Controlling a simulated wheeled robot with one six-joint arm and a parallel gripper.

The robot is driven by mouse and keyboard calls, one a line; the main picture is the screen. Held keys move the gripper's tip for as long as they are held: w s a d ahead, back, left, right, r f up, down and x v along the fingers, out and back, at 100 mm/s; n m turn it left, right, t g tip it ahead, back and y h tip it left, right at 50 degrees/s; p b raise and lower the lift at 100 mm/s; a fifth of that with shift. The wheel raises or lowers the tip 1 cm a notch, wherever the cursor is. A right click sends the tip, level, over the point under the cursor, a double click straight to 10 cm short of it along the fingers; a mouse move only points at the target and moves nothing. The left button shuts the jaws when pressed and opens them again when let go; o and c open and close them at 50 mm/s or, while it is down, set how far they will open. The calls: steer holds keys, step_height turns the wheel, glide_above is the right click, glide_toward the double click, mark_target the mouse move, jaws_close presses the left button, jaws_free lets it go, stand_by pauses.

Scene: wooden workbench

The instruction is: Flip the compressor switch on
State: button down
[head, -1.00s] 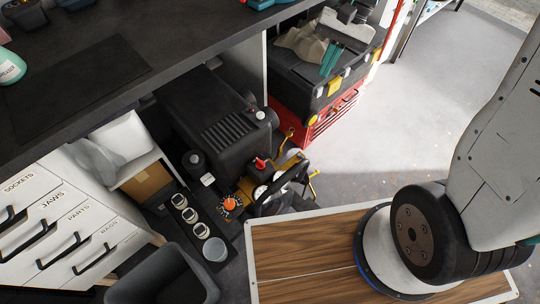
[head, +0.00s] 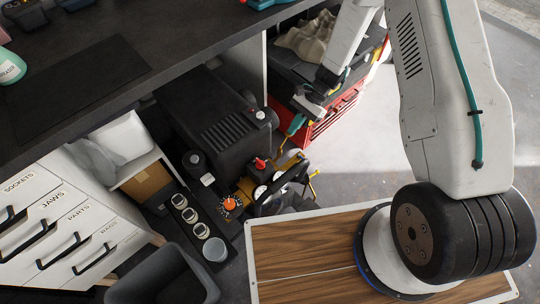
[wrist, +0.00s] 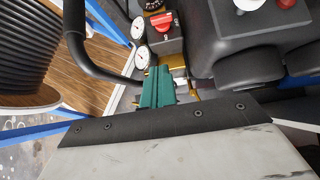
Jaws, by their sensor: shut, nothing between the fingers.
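The black compressor (head: 215,115) sits on the floor under the bench. Its red switch (head: 260,162) shows at its front end in the head view. In the wrist view the red switch (wrist: 162,20) is on a grey box, beyond my fingertips. My gripper (head: 292,130) has teal fingers, shut and empty. In the head view it is to the upper right of the switch, apart from it, beside the red toolbox. The shut fingers also show in the wrist view (wrist: 158,70), pointing towards the switch box.
A round gauge (wrist: 142,56) and a curved black handle (wrist: 88,45) lie beside the fingers. An orange dial (head: 230,203) is left of the handle. The red toolbox (head: 320,122) stands close right of the compressor. The wooden platform (head: 300,255) is in front.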

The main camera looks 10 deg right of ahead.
mark_target(260, 163)
steer(key=x, duration=0.4)
steer(key=a+r+x, duration=0.1)
steer(key=x, duration=0.3)
steer(key=s+r+x, duration=0.1)
steer(key=x, duration=0.3)
steer(key=shift+s+a+f, duration=0.25)
steer(key=shift+s+a, duration=0.05)
steer(key=shift+a, duration=0.3)
